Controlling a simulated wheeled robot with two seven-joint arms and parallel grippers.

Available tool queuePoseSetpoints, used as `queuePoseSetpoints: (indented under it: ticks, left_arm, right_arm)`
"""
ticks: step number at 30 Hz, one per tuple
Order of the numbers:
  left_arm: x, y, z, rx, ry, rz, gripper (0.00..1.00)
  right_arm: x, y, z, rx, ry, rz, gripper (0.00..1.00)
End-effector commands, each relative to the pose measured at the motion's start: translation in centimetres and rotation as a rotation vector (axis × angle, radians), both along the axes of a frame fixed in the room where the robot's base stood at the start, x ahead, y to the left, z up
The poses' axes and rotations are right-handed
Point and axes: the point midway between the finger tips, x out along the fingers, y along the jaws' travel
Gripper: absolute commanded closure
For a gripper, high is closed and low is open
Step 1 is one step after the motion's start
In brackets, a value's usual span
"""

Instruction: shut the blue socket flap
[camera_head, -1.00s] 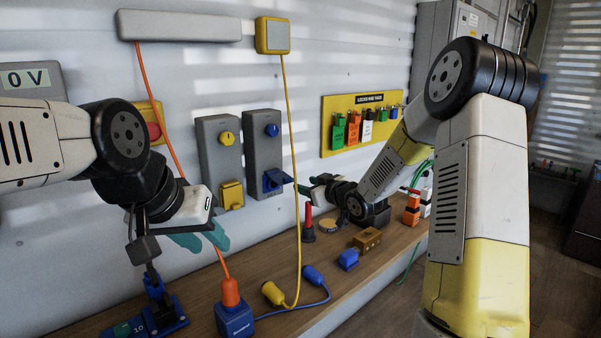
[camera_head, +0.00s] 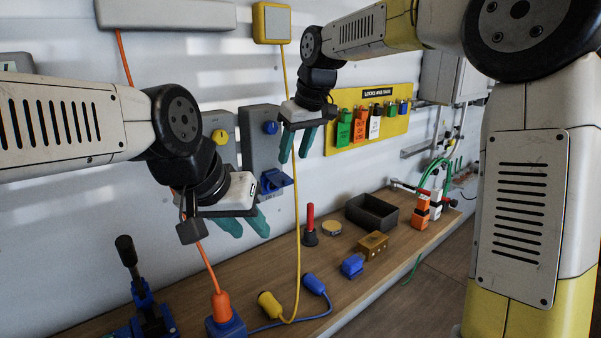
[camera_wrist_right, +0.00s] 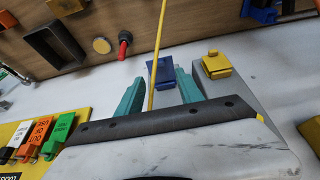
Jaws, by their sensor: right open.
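The blue socket flap (camera_head: 274,181) sits low on the right-hand grey wall socket (camera_head: 262,150) and sticks out from it, open. In the right wrist view the flap (camera_wrist_right: 161,72) shows beyond and between my fingertips. My right gripper (camera_head: 296,146) is open and empty, above and to the right of the flap in the head view, apart from it. My left gripper (camera_head: 246,223) is open and empty, below and left of the flap. It hides the yellow flap in the head view; the yellow flap (camera_wrist_right: 216,66) shows in the right wrist view.
A yellow cable (camera_head: 297,220) hangs from a wall box by my right gripper; in the wrist view it runs between the fingers. An orange cable (camera_head: 200,255) hangs left. The bench (camera_head: 345,270) holds plugs, a red-handled tool (camera_head: 310,226) and a dark tray (camera_head: 371,212).

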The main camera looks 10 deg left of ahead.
Motion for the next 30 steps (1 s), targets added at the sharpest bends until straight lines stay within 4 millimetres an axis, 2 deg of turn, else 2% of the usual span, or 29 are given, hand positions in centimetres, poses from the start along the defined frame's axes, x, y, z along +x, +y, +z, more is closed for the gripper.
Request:
queuePoseSetpoints:
  ticks: [12, 16, 24, 26, 30]
  left_arm:
    - [0.0, 0.0, 0.0, 0.000, 0.000, 0.000, 0.64]
    - [0.0, 0.0, 0.0, 0.000, 0.000, 0.000, 0.64]
    - [0.0, 0.0, 0.0, 0.000, 0.000, 0.000, 0.64]
    - [0.0, 0.0, 0.0, 0.000, 0.000, 0.000, 0.64]
    - [0.0, 0.0, 0.0, 0.000, 0.000, 0.000, 0.64]
  right_arm:
    - [1.7, 1.6, -5.8, -0.001, 0.002, -0.001, 0.56]
    - [1.9, 1.9, -6.7, -0.001, 0.001, 0.000, 0.56]
    - [2.0, 1.9, -6.8, 0.000, -0.001, -0.001, 0.56]
    - [2.0, 1.9, -6.8, 0.000, 0.000, -0.001, 0.64]
    - [2.0, 1.9, -6.8, 0.000, 0.000, -0.001, 0.92]
